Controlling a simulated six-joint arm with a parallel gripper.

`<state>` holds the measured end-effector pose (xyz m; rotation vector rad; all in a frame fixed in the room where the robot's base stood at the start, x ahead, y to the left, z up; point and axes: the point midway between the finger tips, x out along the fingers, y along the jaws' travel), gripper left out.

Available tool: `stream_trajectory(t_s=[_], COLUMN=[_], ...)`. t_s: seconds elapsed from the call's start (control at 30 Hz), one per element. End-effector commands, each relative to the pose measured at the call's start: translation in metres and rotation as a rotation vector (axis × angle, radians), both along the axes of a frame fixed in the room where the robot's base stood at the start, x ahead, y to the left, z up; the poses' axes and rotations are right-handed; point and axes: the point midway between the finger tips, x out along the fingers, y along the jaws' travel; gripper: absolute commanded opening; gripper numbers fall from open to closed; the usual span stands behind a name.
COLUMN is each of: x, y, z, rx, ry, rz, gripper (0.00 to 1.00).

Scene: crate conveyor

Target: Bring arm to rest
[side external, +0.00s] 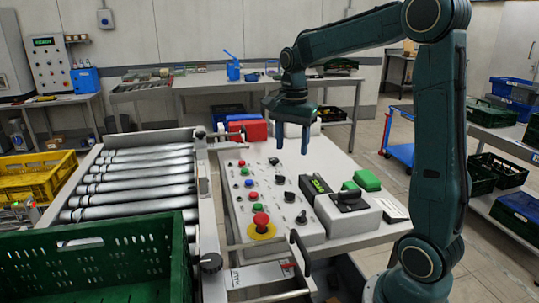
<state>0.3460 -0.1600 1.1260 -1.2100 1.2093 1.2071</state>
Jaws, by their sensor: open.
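My gripper (292,137) hangs from my dark green arm above the back part of the control table. It points down, its two fingers stand apart, and nothing is between them. Below it is the control panel (262,195) with coloured buttons and knobs; the gripper is clear above it. My arm stands at the right of the table, bent over at the top.
A red box (247,131) and a black-and-grey device (347,208) stand on the table. A blue cart (401,151) stands behind.

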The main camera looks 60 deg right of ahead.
Motion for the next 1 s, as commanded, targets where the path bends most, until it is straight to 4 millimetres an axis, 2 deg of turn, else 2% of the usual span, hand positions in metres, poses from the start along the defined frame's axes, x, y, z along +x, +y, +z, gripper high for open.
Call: stream_trajectory(t_s=[0.37,0.57,0.77,1.0], x=[0.0,-0.006,-0.022,-0.055], y=[0.001,0.011,0.038,0.079], z=[0.001,0.007,0.021,0.035], rx=[-0.001,-0.01,-0.039,-0.099], ry=[-0.001,-0.021,-0.074,-0.156], rz=[0.003,0.069,0.254,0.572], gripper=[0.53,0.53,0.53,0.53])
